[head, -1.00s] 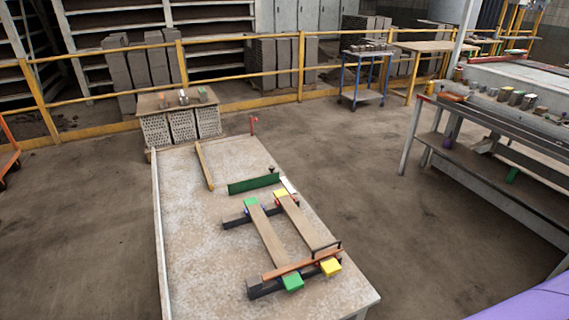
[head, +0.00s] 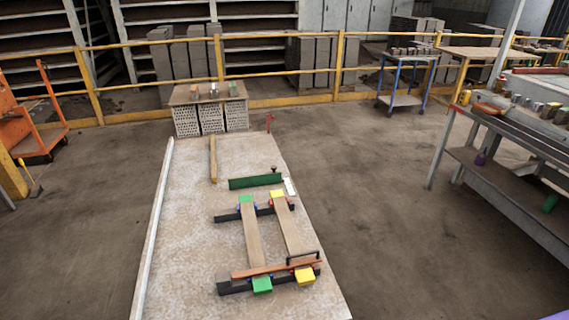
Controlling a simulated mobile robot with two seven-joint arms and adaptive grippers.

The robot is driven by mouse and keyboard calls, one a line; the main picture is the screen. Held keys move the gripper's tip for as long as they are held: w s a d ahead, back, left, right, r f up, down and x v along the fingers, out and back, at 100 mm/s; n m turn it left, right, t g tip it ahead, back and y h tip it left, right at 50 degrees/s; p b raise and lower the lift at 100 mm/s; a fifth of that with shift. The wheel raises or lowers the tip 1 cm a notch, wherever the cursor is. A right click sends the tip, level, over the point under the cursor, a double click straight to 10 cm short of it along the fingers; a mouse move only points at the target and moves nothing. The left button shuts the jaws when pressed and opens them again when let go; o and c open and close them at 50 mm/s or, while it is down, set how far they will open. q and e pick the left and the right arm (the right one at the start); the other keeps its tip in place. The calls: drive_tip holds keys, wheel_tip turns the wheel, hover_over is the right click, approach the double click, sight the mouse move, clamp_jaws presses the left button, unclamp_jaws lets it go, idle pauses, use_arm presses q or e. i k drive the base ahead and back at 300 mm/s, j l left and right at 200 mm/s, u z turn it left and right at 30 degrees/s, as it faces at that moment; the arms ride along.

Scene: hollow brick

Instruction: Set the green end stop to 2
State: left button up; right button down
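A long green bar (head: 255,181), which looks like the green end stop, lies across the pale worktable (head: 185,250). A black knob (head: 274,169) stands at its right end. A small white plate (head: 290,187) lies beside that end; any marks on it are too small to read. Nearer, two boards (head: 254,235) lie lengthwise over two dark crossbars (head: 231,287). Green blocks (head: 262,285) sit at the left board's ends and yellow blocks (head: 305,276) at the right board's ends. Neither of my grippers is in view.
An orange-brown bar (head: 262,270) with a black handle (head: 304,257) crosses the near ends. A wooden strip (head: 213,160) lies at the table's far part. A workbench (head: 500,170) stands right, an orange cart (head: 30,125) far left. The floor between table and workbench is clear.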

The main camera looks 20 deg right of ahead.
sight(236, 183)
drive_tip(key=k+l+u, duration=0.2)
drive_tip(key=l, duration=0.85)
drive_tip(key=i+l+u, duration=0.1)
drive_tip(key=l, duration=0.25)
drive_tip(key=i+l+u, duration=0.1)
drive_tip(key=l, duration=0.7)
drive_tip(key=i+l+u, duration=0.1)
drive_tip(key=l, duration=0.25)
drive_tip(key=i+l+u, duration=0.15)
drive_tip(key=l, duration=0.2)
drive_tip(key=i+l+u, duration=0.1)
drive_tip(key=l, duration=0.25)
drive_tip(key=i+l+u, duration=0.1)
drive_tip(key=l, duration=0.25)
drive_tip(key=i+l, duration=0.15)
drive_tip(key=l, duration=0.2)
drive_tip(key=i+l+u, duration=0.15)
drive_tip(key=l, duration=0.2)
drive_tip(key=i+l, duration=0.25)
drive_tip(key=i, duration=0.15)
drive_tip(key=i+l+u, duration=0.1)
drive_tip(key=i+l, duration=0.15)
drive_tip(key=i, duration=0.15)
